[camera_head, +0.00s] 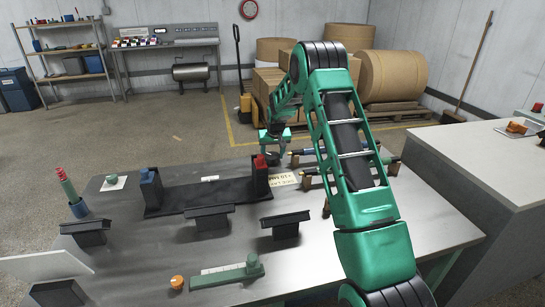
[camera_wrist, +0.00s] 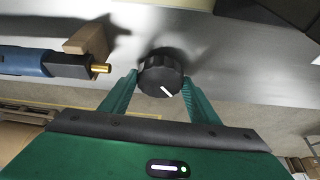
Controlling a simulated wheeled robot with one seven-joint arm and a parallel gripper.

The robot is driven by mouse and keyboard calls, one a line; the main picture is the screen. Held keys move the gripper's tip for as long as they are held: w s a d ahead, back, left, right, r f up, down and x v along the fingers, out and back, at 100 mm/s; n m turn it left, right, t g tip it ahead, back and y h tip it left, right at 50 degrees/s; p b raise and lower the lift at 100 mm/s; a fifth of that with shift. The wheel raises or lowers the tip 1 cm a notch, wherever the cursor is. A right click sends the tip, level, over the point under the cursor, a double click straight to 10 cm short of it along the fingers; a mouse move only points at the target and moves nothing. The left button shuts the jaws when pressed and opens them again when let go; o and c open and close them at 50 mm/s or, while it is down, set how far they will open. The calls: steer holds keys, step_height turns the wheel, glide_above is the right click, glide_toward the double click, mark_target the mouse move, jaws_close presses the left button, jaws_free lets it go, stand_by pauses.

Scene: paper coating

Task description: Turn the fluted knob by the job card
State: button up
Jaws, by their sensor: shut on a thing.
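The fluted knob (camera_wrist: 160,70) is black and round with a white pointer line on its face, which points to the lower right in the wrist view. My gripper (camera_wrist: 160,82) has one green finger on each side of the knob and is shut on it. In the head view my gripper (camera_head: 273,142) is at the far edge of the grey table, and the knob is a small dark shape (camera_head: 273,159) mostly hidden below it. A cream card (camera_head: 281,183) with dark printed lettering lies on the table just nearer than the knob.
A blue cylinder with a brass tip (camera_wrist: 101,68) lies left of the knob in the wrist view, beside a brown block (camera_wrist: 88,42). In the head view a red-topped dark post (camera_head: 261,178) stands beside the card. Black stands (camera_head: 285,225) and a green lever (camera_head: 228,275) are nearer.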

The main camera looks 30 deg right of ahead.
steer(key=n, duration=0.1)
steer(key=n+y, duration=0.1)
steer(key=n, duration=0.1)
steer(key=n+y, duration=0.1)
steer(key=n, duration=0.1)
steer(key=shift+s+d, duration=0.1)
steer(key=shift+d, duration=0.25)
steer(key=shift+n+g+y, duration=0.3)
steer(key=shift+n+y, duration=0.4)
steer(key=shift+n, duration=1.5)
steer(key=o, duration=1.1)
steer(key=shift+c, duration=0.2)
